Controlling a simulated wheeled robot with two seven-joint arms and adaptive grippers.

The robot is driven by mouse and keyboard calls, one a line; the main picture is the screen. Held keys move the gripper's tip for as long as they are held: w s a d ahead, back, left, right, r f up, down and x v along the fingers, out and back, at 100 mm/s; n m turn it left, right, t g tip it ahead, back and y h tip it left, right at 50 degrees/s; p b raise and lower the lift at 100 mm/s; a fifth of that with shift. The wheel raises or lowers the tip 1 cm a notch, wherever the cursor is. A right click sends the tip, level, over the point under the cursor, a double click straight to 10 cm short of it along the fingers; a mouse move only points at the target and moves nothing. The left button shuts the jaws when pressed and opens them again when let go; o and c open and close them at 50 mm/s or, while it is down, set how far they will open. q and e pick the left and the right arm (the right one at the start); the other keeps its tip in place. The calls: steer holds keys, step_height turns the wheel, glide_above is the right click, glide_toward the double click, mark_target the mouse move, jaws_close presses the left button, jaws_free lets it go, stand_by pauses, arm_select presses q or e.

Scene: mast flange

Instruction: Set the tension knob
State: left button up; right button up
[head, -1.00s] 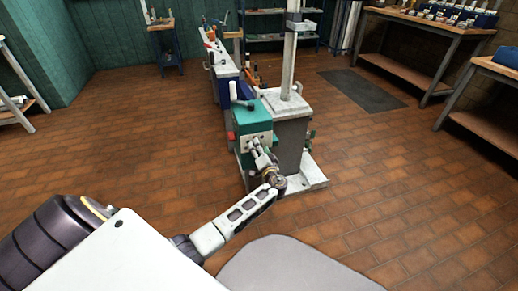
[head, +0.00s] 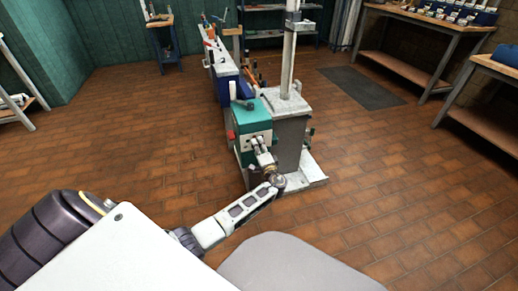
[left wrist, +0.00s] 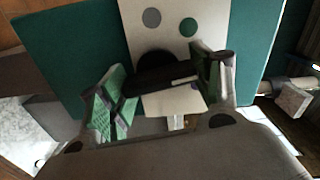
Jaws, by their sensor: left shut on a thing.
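A green box (head: 251,120) with a pale front plate stands on the machine's near end in the head view. In the left wrist view its green face (left wrist: 75,50) and pale plate (left wrist: 172,20) fill the upper part. The plate carries a grey dot and a green dot. A black knob (left wrist: 158,78) with a white pointer line sits below the dots. My left gripper (left wrist: 163,74) is shut on the knob, one finger at each end of it. In the head view the left gripper (head: 258,146) is at the plate and hides the knob. My right gripper is not in view.
A grey pedestal (head: 291,130) with a tall pale mast (head: 288,55) stands right beside the green box. A red part (head: 231,135) sticks out at the box's left side. Workbenches line the right wall. Brown tiled floor (head: 400,180) is clear around the machine.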

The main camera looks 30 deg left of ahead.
arm_select(q)
steer(key=o, duration=1)
steer(key=shift+s+d, duration=0.1)
steer(key=shift+d, duration=0.05)
steer(key=shift+v, duration=5.9)
